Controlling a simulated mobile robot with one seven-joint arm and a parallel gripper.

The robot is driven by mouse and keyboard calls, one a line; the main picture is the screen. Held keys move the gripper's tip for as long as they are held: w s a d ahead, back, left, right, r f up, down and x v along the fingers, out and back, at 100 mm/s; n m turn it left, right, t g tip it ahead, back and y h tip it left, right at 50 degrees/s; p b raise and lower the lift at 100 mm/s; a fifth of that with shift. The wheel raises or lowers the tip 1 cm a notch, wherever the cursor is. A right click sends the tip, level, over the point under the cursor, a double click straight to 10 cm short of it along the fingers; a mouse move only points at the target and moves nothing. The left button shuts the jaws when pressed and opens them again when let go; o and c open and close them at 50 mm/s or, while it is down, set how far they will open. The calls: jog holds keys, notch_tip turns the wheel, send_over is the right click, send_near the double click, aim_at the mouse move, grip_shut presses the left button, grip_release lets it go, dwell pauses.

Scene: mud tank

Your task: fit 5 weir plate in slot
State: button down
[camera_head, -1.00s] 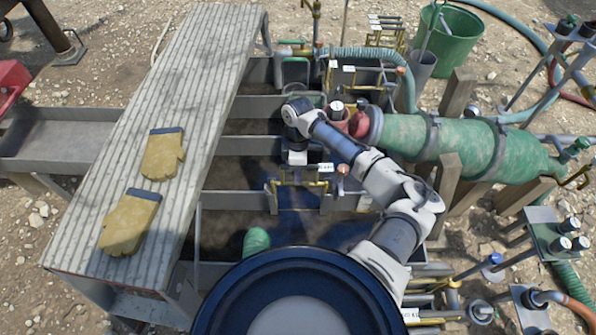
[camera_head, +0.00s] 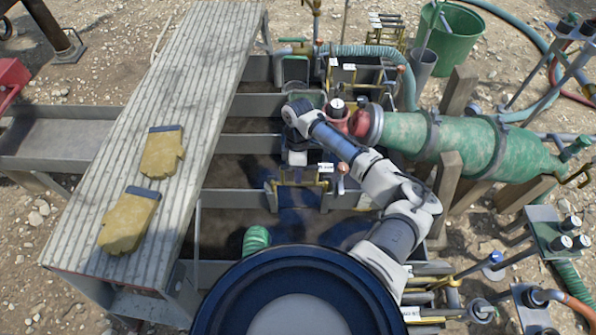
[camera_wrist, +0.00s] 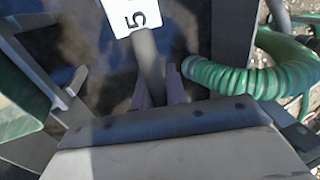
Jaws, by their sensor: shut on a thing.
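In the wrist view my gripper (camera_wrist: 159,92) is shut on a grey handle bar, with a white label reading 5 (camera_wrist: 133,14) at its far end; I take this as weir plate 5. In the head view my gripper (camera_head: 296,160) points down over the middle of the mud tank. Yellow-edged plate parts (camera_head: 312,183) show just below and right of it, at a gap in a grey cross wall (camera_head: 238,199). The arm hides part of this spot. I cannot tell whether the plate sits in a slot or hangs above it.
A ribbed walkway (camera_head: 190,110) with two yellow gloves (camera_head: 160,153) runs along the tank's left side. A green cylinder (camera_head: 470,143) on wooden posts lies to the right. A green hose (camera_head: 256,239) ends in the tank, and it also shows in the wrist view (camera_wrist: 235,80).

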jog(key=c, duration=1.3)
grip_release()
jog(key=shift+c, duration=0.2)
jog(key=v, duration=1.3)
jog(key=shift+r, duration=0.35)
jog(key=shift+a, duration=0.1)
